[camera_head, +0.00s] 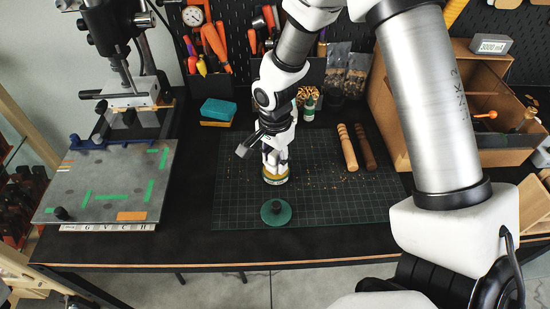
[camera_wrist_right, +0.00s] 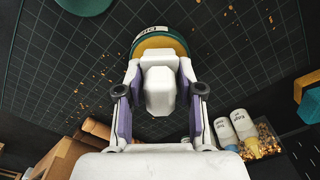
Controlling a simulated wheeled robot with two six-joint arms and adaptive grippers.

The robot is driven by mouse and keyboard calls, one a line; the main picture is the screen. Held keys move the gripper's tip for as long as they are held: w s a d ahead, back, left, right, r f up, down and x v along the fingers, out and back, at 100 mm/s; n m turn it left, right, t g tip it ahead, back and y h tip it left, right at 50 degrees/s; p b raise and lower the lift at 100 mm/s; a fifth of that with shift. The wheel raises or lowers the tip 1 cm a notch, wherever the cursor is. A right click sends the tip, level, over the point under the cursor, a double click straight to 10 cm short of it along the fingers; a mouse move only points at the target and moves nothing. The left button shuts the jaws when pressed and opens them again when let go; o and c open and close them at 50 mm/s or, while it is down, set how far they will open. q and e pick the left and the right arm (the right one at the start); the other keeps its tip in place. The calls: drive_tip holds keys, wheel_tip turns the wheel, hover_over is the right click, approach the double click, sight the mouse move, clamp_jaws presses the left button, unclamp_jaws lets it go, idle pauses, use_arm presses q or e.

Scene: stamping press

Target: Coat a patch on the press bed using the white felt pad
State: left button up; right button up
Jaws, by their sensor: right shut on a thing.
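My right gripper (camera_head: 275,161) points down at a low round jar (camera_head: 275,179) with a label and yellow contents on the cutting mat. In the right wrist view, the gripper (camera_wrist_right: 160,68) is shut on the white felt pad (camera_wrist_right: 160,92), a white block between the fingers. The jar (camera_wrist_right: 160,42) is just beyond it; whether the pad touches the contents is hidden. The grey press bed (camera_head: 115,178), with green tape strips and an orange patch (camera_head: 132,216), is at left in the head view. My left gripper is out of view.
A green lid (camera_head: 276,212) lies in front of the jar. The stamping press (camera_head: 120,60) stands behind the bed. A wooden crate (camera_head: 470,158) is at right.

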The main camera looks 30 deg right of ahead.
sight(275, 153)
drive_tip(key=shift+f, duration=0.4)
idle(1.0)
drive_tip(key=shift+r, duration=0.1)
wheel_tip(275, 153, up, 7)
drive_tip(key=p, duration=0.5)
idle(0.4)
drive_tip(key=shift+s+f, duration=0.1)
drive_tip(key=shift+f, duration=0.1)
